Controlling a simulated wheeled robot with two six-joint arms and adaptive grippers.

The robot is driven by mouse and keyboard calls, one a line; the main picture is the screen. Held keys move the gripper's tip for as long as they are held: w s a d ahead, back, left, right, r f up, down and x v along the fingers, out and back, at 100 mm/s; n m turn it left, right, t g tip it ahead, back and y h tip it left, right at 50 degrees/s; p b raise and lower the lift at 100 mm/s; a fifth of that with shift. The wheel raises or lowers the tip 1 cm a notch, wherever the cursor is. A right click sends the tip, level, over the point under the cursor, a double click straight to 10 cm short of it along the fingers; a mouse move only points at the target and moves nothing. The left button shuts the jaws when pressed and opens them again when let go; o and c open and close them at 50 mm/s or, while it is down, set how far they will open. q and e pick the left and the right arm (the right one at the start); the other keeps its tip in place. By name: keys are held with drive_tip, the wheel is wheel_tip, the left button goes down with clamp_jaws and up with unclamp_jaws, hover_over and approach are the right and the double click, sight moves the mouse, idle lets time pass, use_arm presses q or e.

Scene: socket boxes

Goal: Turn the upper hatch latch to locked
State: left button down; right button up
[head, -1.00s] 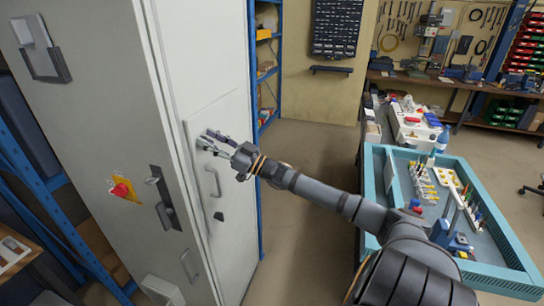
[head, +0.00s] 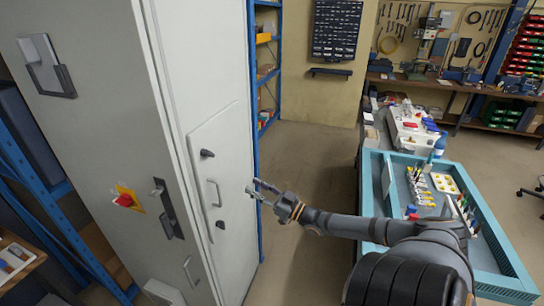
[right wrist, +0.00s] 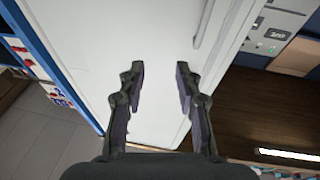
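The hatch (head: 226,150) is a pale panel, closed, on the side of a tall grey cabinet. Its upper latch (head: 207,153) is a small dark knob near the top left corner, its tab lying roughly sideways. The lower latch (head: 220,225) is a dark knob below the hatch's handle (head: 214,193). My right gripper (head: 254,190) is apart from the hatch, to its right, with fingers spread and nothing between them. In the right wrist view the open fingers (right wrist: 159,82) have a plain pale surface behind them, and no latch is clear there. My left gripper is not in view.
The cabinet (head: 100,130) carries a red knob on a yellow plate (head: 124,200) and a dark door handle (head: 166,208). A teal-edged workbench (head: 498,222) with tools stands at the right. Open floor (head: 310,180) lies between cabinet and bench.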

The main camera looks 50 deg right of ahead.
drive_tip(key=s+d+f+g+h+b, duration=0.1)
drive_tip(key=d+f+h, duration=0.1)
drive_tip(key=f, duration=0.5)
drive_tip(key=s+d+f+m+g+h+b, duration=0.1)
drive_tip(key=d+f+h+b, duration=0.1)
drive_tip(key=f, duration=0.5)
drive_tip(key=shift+d, duration=0.4)
drive_tip(key=shift+s, duration=0.1)
